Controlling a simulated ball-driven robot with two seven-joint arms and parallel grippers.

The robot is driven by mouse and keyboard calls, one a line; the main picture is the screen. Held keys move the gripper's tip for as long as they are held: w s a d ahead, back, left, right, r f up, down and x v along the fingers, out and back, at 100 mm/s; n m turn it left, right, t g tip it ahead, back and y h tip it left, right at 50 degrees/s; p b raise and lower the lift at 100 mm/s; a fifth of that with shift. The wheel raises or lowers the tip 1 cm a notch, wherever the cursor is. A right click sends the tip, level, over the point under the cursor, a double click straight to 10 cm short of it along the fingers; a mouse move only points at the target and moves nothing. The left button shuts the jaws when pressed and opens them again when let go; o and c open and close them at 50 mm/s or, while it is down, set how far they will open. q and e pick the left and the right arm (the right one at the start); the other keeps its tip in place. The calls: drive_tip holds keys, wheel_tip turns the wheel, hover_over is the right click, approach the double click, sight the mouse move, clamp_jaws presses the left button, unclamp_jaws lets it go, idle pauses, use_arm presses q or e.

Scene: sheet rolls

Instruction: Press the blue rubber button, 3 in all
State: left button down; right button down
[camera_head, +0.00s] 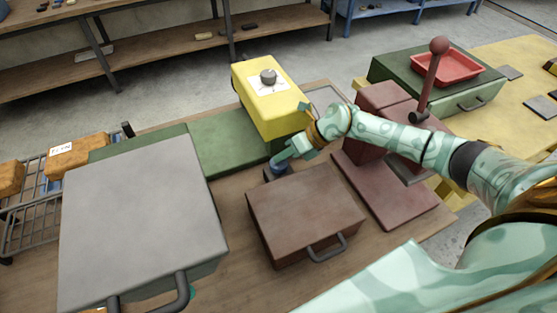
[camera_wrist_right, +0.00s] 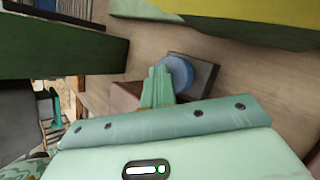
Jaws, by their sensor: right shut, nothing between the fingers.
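The blue rubber button (camera_head: 279,170) sits on a dark square base on the wooden bench, between the yellow machine and the brown box. In the right wrist view the round blue button (camera_wrist_right: 181,72) lies just beyond my fingertips, which cover its left edge. My right gripper (camera_head: 283,157) is shut and empty, with its fingertips right at the button from above. I cannot tell whether they touch it. In the right wrist view the shut fingers (camera_wrist_right: 158,80) point toward the button.
A yellow block (camera_head: 275,108) with a grey knob stands behind the button. A brown box with a handle (camera_head: 305,210) is close in front. A large grey box (camera_head: 140,215) fills the left. A dark red press with a ball-topped lever (camera_head: 430,78) stands right, near my right forearm.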

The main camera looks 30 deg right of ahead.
drive_tip(key=shift+s+a+f+b, duration=0.35)
drive_tip(key=shift+a+f, duration=0.15)
drive_tip(key=shift+f, duration=0.3)
idle(0.4)
drive_tip(key=shift+w+d+r+p, duration=0.1)
drive_tip(key=shift+d+r+p, duration=0.15)
drive_tip(key=shift+r+p, duration=0.35)
drive_tip(key=shift+w+d+r+p, duration=0.1)
drive_tip(key=shift+d+r+p, duration=0.3)
drive_tip(key=shift+r, duration=0.3)
drive_tip(key=shift+a, duration=0.1)
drive_tip(key=shift+r, duration=0.15)
